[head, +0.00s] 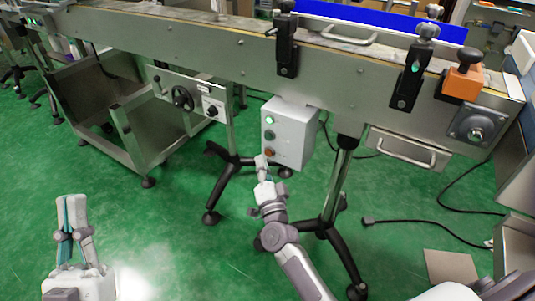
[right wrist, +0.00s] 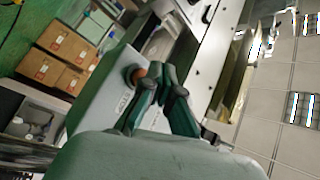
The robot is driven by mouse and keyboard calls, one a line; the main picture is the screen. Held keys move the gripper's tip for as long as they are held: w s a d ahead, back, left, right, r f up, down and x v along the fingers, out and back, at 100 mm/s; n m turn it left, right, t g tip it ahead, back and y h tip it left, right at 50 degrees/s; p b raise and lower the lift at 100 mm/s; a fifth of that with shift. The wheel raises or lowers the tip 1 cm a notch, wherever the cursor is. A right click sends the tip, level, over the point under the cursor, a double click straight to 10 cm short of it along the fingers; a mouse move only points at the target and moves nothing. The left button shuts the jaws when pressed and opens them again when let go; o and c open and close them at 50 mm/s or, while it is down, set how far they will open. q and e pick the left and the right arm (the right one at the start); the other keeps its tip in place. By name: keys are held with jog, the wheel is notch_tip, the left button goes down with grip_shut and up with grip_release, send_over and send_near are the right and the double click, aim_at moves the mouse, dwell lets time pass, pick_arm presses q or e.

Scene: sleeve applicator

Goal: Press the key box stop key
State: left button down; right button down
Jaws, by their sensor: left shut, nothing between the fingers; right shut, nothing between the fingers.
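The key box (head: 293,130) is a pale grey box under the conveyor, with a column of keys on its left face. The lowest key, orange-red, is the stop key (head: 269,152). It also shows in the right wrist view (right wrist: 136,76), beside a printed label. My right gripper (head: 261,161) is shut and empty, its fingertips just below and very close to the stop key. In the right wrist view the fingertips (right wrist: 160,72) overlap the key's edge; I cannot tell whether they touch it. My left gripper (head: 71,199) is shut and empty, pointing up over the floor at lower left.
The steel conveyor (head: 190,45) runs across the top, with black clamps and an orange block (head: 463,83). Black stand legs (head: 330,225) flank the right arm. A handwheel panel (head: 183,97) is left of the box.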

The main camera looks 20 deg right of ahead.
jog(key=shift+d, duration=0.1)
dwell(0.3)
pick_arm(q)
jog(key=shift+w+f, duration=0.15)
pick_arm(e)
jog(key=shift+w+d, duration=0.25)
jog(key=shift+w+d, duration=0.25)
jog(key=shift+d, duration=0.1)
dwell(0.6)
jog(key=shift+a, duration=0.1)
pick_arm(q)
jog(key=shift+w+d+f+g+y+p, duration=0.1)
jog(key=shift+w+f+g+y+p, duration=0.3)
jog(key=shift+w+f+g, duration=0.55)
pick_arm(e)
jog(key=shift+s+a, duration=0.5)
jog(key=shift+a, duration=0.1)
